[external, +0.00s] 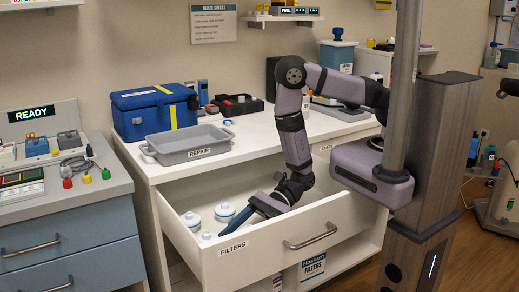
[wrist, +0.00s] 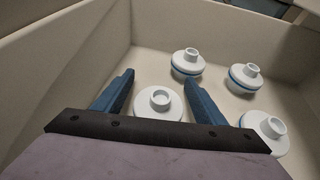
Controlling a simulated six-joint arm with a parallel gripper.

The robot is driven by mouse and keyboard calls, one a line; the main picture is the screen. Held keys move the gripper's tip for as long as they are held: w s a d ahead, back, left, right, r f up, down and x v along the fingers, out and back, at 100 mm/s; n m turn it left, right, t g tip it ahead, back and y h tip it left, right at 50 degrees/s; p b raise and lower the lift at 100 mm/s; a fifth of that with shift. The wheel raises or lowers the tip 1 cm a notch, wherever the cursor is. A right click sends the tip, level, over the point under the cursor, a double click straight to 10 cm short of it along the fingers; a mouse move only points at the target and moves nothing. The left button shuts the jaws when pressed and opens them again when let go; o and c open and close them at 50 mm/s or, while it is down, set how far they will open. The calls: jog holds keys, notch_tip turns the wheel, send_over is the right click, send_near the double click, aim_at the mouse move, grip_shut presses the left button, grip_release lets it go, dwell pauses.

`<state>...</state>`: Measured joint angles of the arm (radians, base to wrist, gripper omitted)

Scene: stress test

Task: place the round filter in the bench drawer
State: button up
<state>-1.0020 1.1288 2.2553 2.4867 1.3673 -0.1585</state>
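The bench drawer (external: 265,245), labelled FILTERS, is pulled open. My gripper (external: 226,231) reaches down into its left part. In the wrist view my gripper (wrist: 159,78) has its two blue fingers spread wide. A white round filter (wrist: 158,103) with a raised neck shows between the fingers, its near side hidden by the gripper body. No finger visibly touches it. Several other round filters, some showing a blue band, lie upright on the drawer floor: one farther ahead (wrist: 187,63), one to the right (wrist: 245,76), and one by the right finger (wrist: 265,130).
The grey REPAIR tray (external: 188,145) stands empty on the bench above the drawer. A blue case (external: 153,110) is behind it. The drawer walls (wrist: 60,60) close in around my gripper. The drawer floor ahead and left of the filters is clear.

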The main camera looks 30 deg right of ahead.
jog(key=shift+r, duration=0.1)
jog(key=shift+r, duration=0.15)
jog(key=p+v, duration=0.3)
jog(key=v, duration=0.6)
jog(key=shift+w+d, duration=0.1)
jog(key=shift+d, duration=0.3)
jog(key=shift+p+v, duration=0.4)
jog(key=shift+v, duration=0.7)
